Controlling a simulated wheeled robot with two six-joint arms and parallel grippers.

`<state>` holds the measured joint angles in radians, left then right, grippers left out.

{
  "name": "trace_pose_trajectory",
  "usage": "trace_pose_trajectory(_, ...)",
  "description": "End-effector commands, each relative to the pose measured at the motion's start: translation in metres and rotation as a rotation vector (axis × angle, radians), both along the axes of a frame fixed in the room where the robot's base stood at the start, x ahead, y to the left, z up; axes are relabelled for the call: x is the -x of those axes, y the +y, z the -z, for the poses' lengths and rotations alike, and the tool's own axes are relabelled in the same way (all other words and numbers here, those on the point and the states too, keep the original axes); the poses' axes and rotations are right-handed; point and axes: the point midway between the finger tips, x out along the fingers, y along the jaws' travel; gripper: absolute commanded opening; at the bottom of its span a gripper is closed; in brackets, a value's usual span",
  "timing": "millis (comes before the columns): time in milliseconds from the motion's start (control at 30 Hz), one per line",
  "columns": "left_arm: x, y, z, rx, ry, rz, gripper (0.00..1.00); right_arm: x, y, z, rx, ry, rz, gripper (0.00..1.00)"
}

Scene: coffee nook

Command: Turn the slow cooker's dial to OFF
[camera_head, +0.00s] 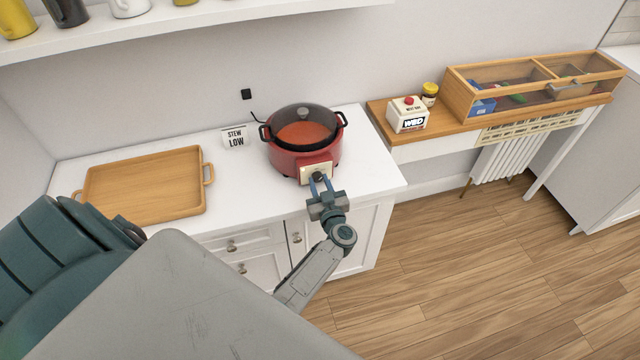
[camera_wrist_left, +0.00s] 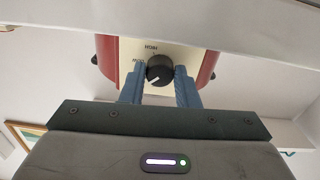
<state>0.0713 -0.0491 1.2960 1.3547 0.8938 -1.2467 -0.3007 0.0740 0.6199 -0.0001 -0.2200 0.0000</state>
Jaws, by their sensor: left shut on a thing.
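The red slow cooker (camera_head: 287,158) stands on the white counter with its glass lid (camera_head: 303,127) on and orange-red stew showing through. Its cream dial panel (camera_head: 304,172) faces the front. The black dial (camera_wrist_left: 159,70) sits on that panel, which carries dark lettering, partly hidden, in the left wrist view (camera_wrist_left: 137,50). The white line on the dial points to the lower left in that view. My left gripper (camera_head: 319,185) is at the front of the cooker, its blue fingers shut on the dial from both sides. My right gripper is not seen.
A wooden tray (camera_head: 150,190) lies on the counter to the left. A "STEW LOW" card (camera_head: 236,138) stands beside the cooker. A wooden side shelf at right holds a white box (camera_head: 407,115), a yellow-lidded jar (camera_head: 429,94) and a glazed wooden case (camera_head: 530,90).

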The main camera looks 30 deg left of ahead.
Motion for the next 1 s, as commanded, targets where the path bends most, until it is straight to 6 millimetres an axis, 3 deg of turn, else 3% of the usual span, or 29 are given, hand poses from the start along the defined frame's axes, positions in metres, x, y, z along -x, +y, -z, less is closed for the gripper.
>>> trace_pose_trajectory(1000,-0.001,0.000,0.001,0.488,-0.571,-0.001,0.05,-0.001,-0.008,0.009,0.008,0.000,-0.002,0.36)
